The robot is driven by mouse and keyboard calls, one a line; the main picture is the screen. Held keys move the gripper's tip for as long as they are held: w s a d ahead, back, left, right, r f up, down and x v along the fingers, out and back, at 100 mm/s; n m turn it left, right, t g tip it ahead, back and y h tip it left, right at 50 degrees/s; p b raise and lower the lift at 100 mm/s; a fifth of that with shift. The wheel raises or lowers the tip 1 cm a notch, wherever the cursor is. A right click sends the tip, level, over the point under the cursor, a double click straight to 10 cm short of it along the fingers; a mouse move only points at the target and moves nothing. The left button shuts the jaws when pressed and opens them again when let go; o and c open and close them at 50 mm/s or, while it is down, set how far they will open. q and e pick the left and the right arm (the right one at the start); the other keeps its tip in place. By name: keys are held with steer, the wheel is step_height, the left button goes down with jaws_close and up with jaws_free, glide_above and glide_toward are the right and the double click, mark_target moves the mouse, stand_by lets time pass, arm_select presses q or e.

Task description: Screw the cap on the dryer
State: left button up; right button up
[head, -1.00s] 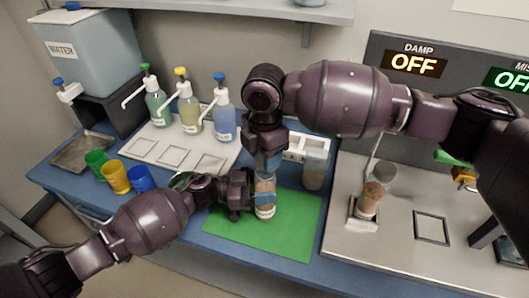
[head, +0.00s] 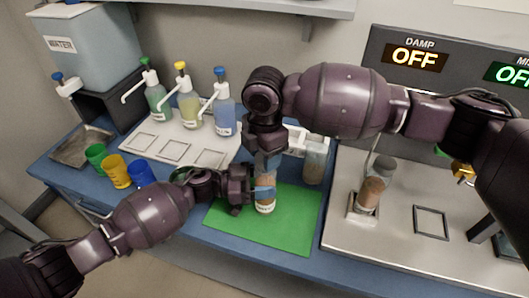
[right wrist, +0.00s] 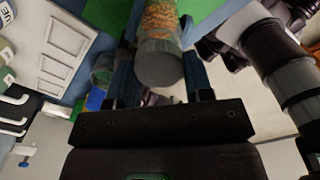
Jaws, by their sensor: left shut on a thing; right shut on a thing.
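A clear jar (head: 265,207) of orange-brown grains stands upright on a green mat (head: 290,234). It bears a white label too small to read; I take it for the dryer. My left gripper (head: 263,192) is shut on the jar's side from the left. My right gripper (head: 269,165) points down from above and is shut at the top of the jar. In the right wrist view a grey cap (right wrist: 160,63) sits in line on the jar (right wrist: 160,16), between my right fingers. Whether the cap's thread is engaged cannot be seen.
Another jar (head: 314,165) stands behind right, near a white rack (head: 295,140). A jar of brown grains (head: 370,192) stands in a holder on the metal machine (head: 395,225). Pump bottles (head: 187,103), colored cups (head: 115,171) and a water tank (head: 92,48) are at left.

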steer(key=shift+f, duration=0.55)
